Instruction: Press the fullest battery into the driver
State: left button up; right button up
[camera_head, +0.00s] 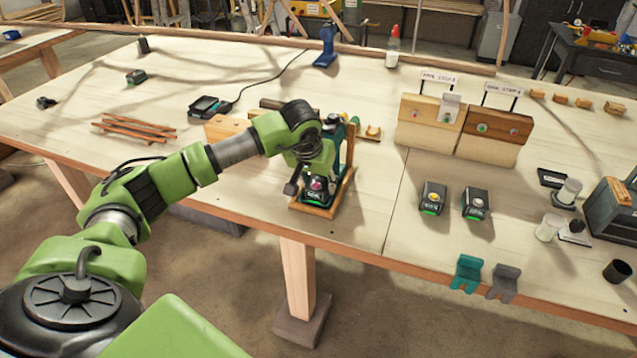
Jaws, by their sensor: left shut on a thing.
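My left gripper (315,178) is shut on a dark battery (318,197) with a pink dot and a green-lit front. The battery is at the front of a wooden cradle (325,212). The teal driver (350,145) stands in this cradle, partly hidden behind my gripper and wrist. I cannot tell whether the battery is seated in the driver. Two more dark batteries stand to the right: one (433,197) with a yellow dot and one (475,204) with a pale dot, both with green strips. Another dark block with a green strip (136,77) lies at the back left. My right gripper is out of view.
A charger-like box (209,107) with a cable and a pile of laths (134,130) lie left. Two signed boards (430,122) (493,137) stand back right. Cups and a toolbox (614,214) crowd the right.

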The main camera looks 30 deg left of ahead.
aim_at(319, 183)
pick_arm(q)
jog(key=shift+f, duration=0.1)
jog(key=o, duration=1.5)
jog(key=shift+c, duration=0.2)
jog(key=shift+f, duration=0.1)
jog(key=shift+r+p, duration=2.1)
jog(key=shift+r, duration=1.5)
jog(key=shift+d, duration=0.1)
